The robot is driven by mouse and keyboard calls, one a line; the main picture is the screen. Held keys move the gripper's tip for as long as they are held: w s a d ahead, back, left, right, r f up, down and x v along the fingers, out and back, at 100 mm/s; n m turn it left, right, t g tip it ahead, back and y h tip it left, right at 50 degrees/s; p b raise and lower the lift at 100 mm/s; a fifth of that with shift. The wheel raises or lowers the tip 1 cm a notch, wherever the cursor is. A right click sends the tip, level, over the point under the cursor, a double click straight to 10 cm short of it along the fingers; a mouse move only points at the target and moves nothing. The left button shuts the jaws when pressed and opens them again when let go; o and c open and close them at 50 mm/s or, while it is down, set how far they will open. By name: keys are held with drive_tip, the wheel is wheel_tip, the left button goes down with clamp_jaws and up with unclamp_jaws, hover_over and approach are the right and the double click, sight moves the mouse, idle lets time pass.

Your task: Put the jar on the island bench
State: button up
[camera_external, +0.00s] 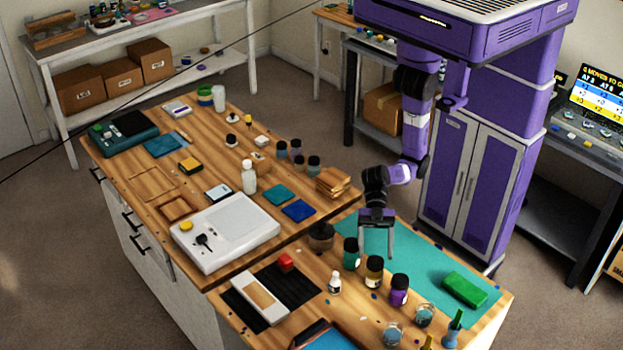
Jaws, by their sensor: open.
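The island bench (225,165) has a wooden top in two sections and fills the middle of the view. Several jars stand on its near section: a teal-labelled jar (351,255), a tan-labelled jar (374,272) and a purple-labelled jar (399,291), all with dark lids. I cannot tell which jar the task names. My gripper (376,247) points down above the teal mat, just behind the teal and tan jars. Its two fingers are apart, and nothing shows between them.
The teal mat (430,272) carries a green block (463,289). A dark round pot (320,236), a small white bottle (334,283) and glass cups (425,315) stand near the jars. A white scale (228,230) and a white bottle (249,177) are on the far section.

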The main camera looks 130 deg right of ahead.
drive_tip(key=p+v, duration=0.1)
drive_tip(key=v, duration=0.7)
drive_tip(key=shift+d, duration=0.2)
drive_tip(key=shift+s, duration=0.15)
